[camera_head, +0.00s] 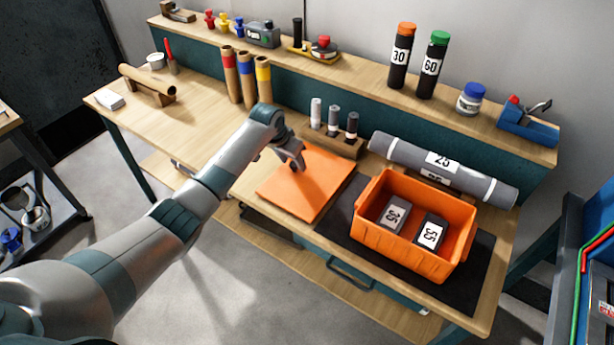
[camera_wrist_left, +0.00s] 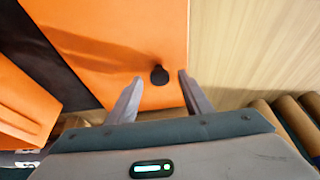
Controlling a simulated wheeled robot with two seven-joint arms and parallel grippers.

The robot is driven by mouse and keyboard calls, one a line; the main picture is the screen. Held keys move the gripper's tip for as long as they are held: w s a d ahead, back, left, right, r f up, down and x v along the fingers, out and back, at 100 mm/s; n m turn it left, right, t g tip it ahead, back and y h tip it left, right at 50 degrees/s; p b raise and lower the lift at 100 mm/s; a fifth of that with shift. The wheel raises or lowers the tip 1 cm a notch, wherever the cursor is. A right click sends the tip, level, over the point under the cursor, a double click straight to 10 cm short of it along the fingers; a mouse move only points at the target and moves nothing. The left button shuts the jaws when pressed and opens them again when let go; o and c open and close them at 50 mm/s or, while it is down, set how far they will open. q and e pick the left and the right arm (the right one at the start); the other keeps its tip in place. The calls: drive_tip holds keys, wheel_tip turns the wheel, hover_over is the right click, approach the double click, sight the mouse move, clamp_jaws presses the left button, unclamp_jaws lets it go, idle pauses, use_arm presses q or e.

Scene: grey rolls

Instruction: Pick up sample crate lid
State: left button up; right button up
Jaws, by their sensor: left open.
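The sample crate lid is a flat orange panel (camera_head: 312,187) lying on the bench, left of the orange crate (camera_head: 400,245). It also fills much of the left wrist view (camera_wrist_left: 110,30), where its small black knob (camera_wrist_left: 159,75) shows. My left gripper (camera_head: 294,168) is over the lid, pointing down. In the left wrist view the gripper (camera_wrist_left: 160,78) is open, with a fingertip on either side of the knob and a gap at each side. I cannot tell its exact height above the lid. My right gripper is not in view.
The crate holds two grey blocks and stands on a dark mat (camera_head: 350,225). A wooden holder with grey-topped vials (camera_head: 335,140) is behind the lid. The bench (camera_head: 200,130) left of the lid has free room.

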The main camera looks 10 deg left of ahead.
use_arm(q)
drive_tip(key=shift+w+f, duration=0.1)
drive_tip(key=shift+f, duration=0.1)
drive_tip(key=shift+c, duration=0.7)
clamp_jaws()
drive_tip(key=shift+r, duration=0.1)
wheel_tip(320, 180, up, 10)
drive_tip(key=b, duration=0.2)
drive_tip(key=shift+b, duration=0.4)
drive_tip(key=shift+d, duration=0.1)
